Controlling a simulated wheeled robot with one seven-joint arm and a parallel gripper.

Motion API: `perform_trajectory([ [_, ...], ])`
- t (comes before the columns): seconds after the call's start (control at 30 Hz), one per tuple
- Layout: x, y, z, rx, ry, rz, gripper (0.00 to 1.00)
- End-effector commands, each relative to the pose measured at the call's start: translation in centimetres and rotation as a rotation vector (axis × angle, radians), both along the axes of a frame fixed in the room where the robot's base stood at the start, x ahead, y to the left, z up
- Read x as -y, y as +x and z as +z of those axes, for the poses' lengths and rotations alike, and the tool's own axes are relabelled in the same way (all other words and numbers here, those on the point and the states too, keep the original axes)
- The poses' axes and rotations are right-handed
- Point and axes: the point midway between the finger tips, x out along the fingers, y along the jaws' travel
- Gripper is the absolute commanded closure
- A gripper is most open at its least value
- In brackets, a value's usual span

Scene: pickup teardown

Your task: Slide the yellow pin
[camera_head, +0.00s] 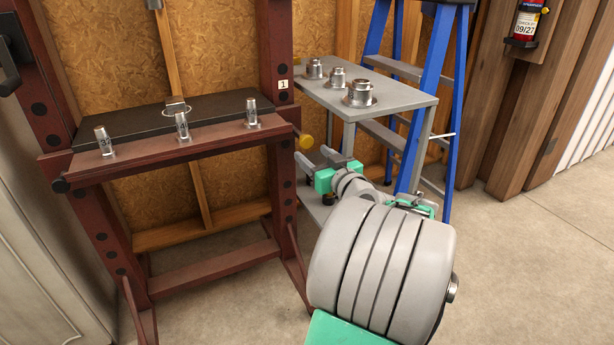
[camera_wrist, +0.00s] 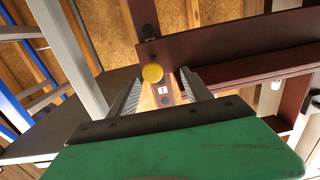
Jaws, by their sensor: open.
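The yellow pin (camera_head: 306,142) has a round yellow head and sticks out from the right upright of the dark red steel frame (camera_head: 277,60), below the white label marked 1. In the wrist view the yellow pin (camera_wrist: 153,73) appears between the fingertips, face on. My gripper (camera_head: 315,157) is open and empty, just below and right of the pin in the head view. In the wrist view my gripper (camera_wrist: 159,76) has one finger on each side of the pin head. I cannot tell whether the fingers touch it.
Several metal pegs, one of them (camera_head: 182,126), stand on the frame's front crossbeam. A grey side table (camera_head: 410,97) with metal fittings stands right of the frame. A blue ladder (camera_head: 440,90) is behind it. The floor at right is clear.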

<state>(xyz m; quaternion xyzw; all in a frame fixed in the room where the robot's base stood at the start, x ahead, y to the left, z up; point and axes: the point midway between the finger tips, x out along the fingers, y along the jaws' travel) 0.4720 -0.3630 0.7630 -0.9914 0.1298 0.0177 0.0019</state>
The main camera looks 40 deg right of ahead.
Motion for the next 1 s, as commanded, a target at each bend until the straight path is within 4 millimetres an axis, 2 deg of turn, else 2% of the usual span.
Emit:
perform_trajectory([
  [0.03, 0.9, -0.6, -0.6, 0.023, -0.005, -0.018, 0.43],
  [0.13, 1.5, -0.4, 0.0, 0.038, -0.011, -0.027, 0.43],
  [0.4, 2.7, 4.4, 0.0, 0.037, -0.011, -0.022, 0.43],
  [0.53, 3.2, 6.1, 0.0, 0.035, -0.009, -0.023, 0.43],
  [0.83, 3.4, 6.6, 0.2, 0.035, -0.008, -0.026, 0.43],
  [1.0, 3.4, 6.6, 0.2, 0.035, -0.008, -0.026, 0.56],
])
